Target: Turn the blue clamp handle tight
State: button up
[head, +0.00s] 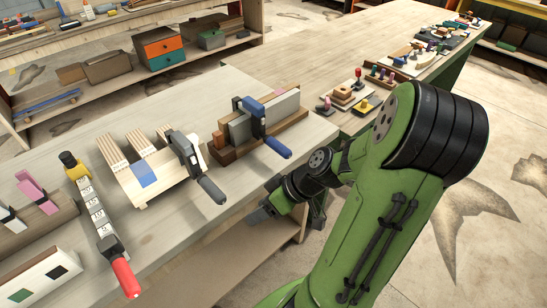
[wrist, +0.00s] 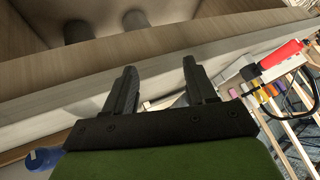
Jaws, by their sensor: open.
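The blue clamp (head: 255,116) is fixed over grey and brown blocks on the bench.
A grey-handled clamp (head: 190,160) on a wooden piece stands left of the blue one. Further left is a red-handled clamp (head: 125,278); a red handle (wrist: 282,53) shows in the wrist view. The bench top (head: 160,235) is bare near its front edge. A shelf (head: 235,250) lies below.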

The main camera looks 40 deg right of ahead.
jog(key=d+f+m+t+b, duration=0.1)
jog(key=d+f+t+b, duration=0.25)
jog(key=d+t, duration=0.3)
jog(key=m+t+h+b, duration=0.2)
jog(key=t+h+b, duration=0.1)
jog(key=t+h, duration=0.25)
send_near(280, 150)
jog(key=shift+y, duration=0.25)
jog(key=w, duration=0.3)
jog(key=w+f+b, duration=0.1)
jog(key=w, duration=0.3)
jog(key=w+d, duration=0.1)
jog(key=w, duration=0.3)
jog(key=shift+f, duration=0.3)
jog(key=shift+s, duration=0.1)
jog(key=shift+c, duration=0.5)
jog(key=c, duration=0.9)
